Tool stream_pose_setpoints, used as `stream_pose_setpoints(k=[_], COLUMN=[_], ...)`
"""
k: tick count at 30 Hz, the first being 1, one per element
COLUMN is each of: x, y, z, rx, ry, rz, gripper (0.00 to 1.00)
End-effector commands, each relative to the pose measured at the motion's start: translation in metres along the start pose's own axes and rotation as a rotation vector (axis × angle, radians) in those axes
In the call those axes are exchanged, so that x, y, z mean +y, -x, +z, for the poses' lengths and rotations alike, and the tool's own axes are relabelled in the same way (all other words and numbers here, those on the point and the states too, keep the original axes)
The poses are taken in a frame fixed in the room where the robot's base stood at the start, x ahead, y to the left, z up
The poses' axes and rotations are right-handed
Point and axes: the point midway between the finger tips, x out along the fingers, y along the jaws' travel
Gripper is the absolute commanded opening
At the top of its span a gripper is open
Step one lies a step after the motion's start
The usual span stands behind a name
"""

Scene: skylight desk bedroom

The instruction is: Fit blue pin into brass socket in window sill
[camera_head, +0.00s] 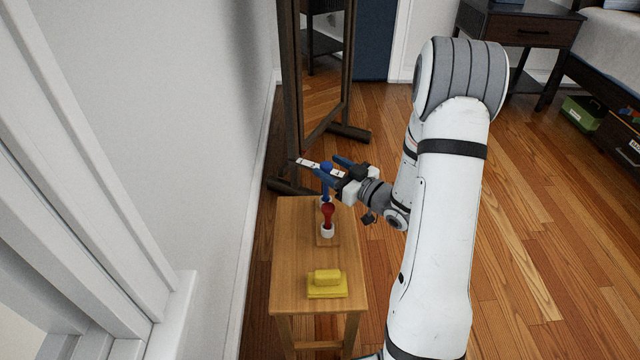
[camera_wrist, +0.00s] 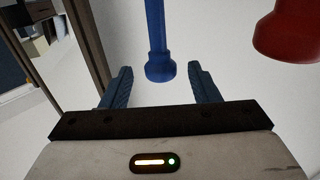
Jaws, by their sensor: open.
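The blue pin (camera_head: 326,184) stands upright in a white holder at the far end of a small wooden stool, its rounded head up. My gripper (camera_head: 318,161) is open at the height of that head, with its fingers on either side. In the wrist view the blue pin (camera_wrist: 156,40) shows between the two open fingers (camera_wrist: 160,72), with visible gaps on both sides. Part of a white window sill (camera_head: 172,315) shows at the left of the head view. I see no brass socket in either view.
A red pin (camera_head: 328,214) stands in a white holder just nearer than the blue one; it also shows in the wrist view (camera_wrist: 290,30). A yellow block (camera_head: 327,281) lies on the stool (camera_head: 290,262). A dark-framed standing mirror (camera_head: 291,90) is close behind. Open floor lies right.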

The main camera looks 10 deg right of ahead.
Motion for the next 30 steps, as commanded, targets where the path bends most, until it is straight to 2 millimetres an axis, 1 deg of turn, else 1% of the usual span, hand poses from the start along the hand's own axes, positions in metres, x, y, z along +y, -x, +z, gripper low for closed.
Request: stream_pose_setpoints(k=[1, 4, 7, 10, 17, 30], x=[-0.001, -0.001, 0.0, 0.0, 0.001, 0.001], y=[-0.008, -0.024, -0.037, -0.043, -0.043, -0.043], z=[0.004, 0.008, 0.006, 0.005, 0.004, 0.004], rx=[0.001, 0.0, 0.0, -0.001, -0.002, -0.002], ry=[0.001, 0.001, 0.001, -0.001, -0.001, -0.001], rz=[-0.004, -0.004, -0.003, 0.0, 0.002, 0.002], gripper=[0.55, 0.55, 0.55, 0.55, 0.55, 0.19])
